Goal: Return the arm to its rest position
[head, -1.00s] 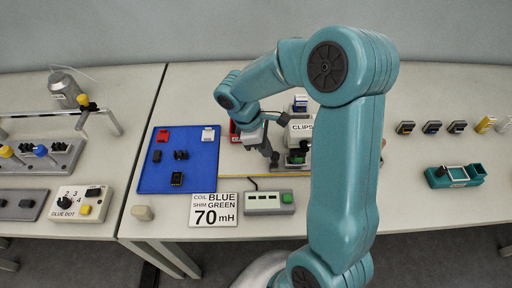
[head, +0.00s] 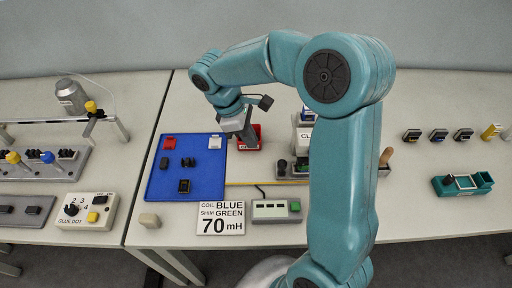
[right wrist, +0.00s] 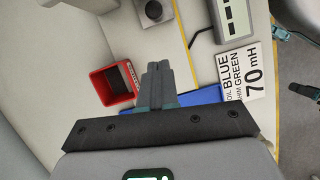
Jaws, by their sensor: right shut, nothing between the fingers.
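My right arm comes in from the lower right in the head view and bends over the table to the left. My right gripper (head: 245,137) points down beside the red bin (head: 256,131), near the right edge of the blue mat (head: 159,190). In the right wrist view my right gripper (right wrist: 156,68) has its fingers together with nothing between them. The red bin (right wrist: 113,84) is just left of the fingers there, and the blue mat (right wrist: 203,96) shows partly behind them. My left gripper is not in view.
A sign (head: 221,218) reading 70 mH and a grey box with a green button (head: 276,210) stand at the table's front. My arm partly hides the clips stand (head: 304,139). A green holder (head: 463,184) is at the right. A glue dot box (head: 86,209) sits on the left table.

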